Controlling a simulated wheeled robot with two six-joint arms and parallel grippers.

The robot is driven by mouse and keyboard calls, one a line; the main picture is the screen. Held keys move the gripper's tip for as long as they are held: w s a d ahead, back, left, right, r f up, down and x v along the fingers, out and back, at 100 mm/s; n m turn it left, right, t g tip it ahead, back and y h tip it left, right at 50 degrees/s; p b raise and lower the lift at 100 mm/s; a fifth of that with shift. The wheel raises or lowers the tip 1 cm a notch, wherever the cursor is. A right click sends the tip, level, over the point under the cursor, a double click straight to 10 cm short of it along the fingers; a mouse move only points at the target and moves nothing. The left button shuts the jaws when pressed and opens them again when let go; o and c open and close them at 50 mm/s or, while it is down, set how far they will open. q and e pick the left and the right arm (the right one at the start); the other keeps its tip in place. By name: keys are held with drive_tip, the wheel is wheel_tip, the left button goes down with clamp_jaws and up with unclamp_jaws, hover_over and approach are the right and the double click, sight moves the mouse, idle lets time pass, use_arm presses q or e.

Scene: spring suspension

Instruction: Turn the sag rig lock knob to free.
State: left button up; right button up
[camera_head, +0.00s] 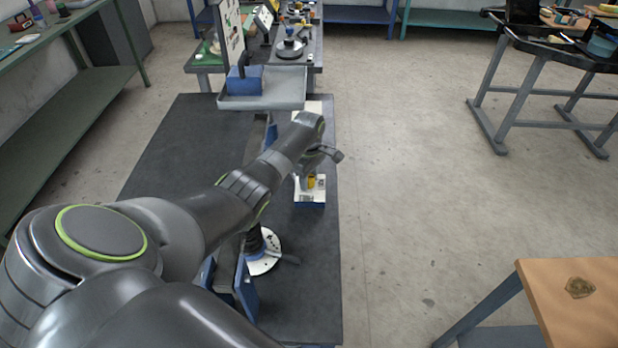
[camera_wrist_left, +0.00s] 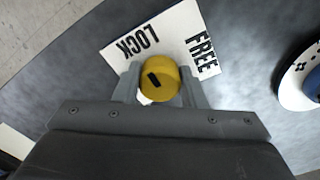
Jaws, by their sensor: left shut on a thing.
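The yellow lock knob (camera_wrist_left: 160,80) has a short black mark on its face, left of centre and slanting up-left, roughly toward the LOCK side. It sits at a white label plate (camera_wrist_left: 177,32) printed LOCK on the left and FREE on the right. My left gripper (camera_wrist_left: 161,88) is shut on the knob, one finger on each side. In the head view the knob (camera_head: 310,182) shows below my left gripper (camera_head: 318,163), on a blue-and-white block (camera_head: 310,199); the wrist partly hides it. My right gripper is in neither view.
The dark bench top (camera_head: 300,310) carries a white marked disc (camera_head: 262,266) under my forearm and a grey tray (camera_head: 275,100) with a blue block (camera_head: 244,80) further back. A wooden-topped table (camera_head: 570,310) stands at lower right. Open floor lies right of the bench.

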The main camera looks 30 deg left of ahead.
use_arm(q)
drive_tip(key=shift+r, duration=0.1)
drive_tip(key=shift+m+p, duration=0.65)
drive_tip(key=shift+m, duration=0.35)
drive_tip(key=m+p, duration=0.1)
drive_tip(key=m, duration=0.1)
drive_tip(key=shift+m, duration=0.3)
drive_tip(key=m+p, duration=0.1)
drive_tip(key=m, duration=0.4)
drive_tip(key=shift+s+m, duration=0.1)
drive_tip(key=shift+m, duration=0.2)
drive_tip(key=m, duration=0.3)
drive_tip(key=shift+a+m+p, duration=0.1)
drive_tip(key=shift+m+p, duration=0.2)
drive_tip(key=shift+p, duration=0.1)
drive_tip(key=shift+m, duration=2.1)
drive_tip(key=o, duration=1)
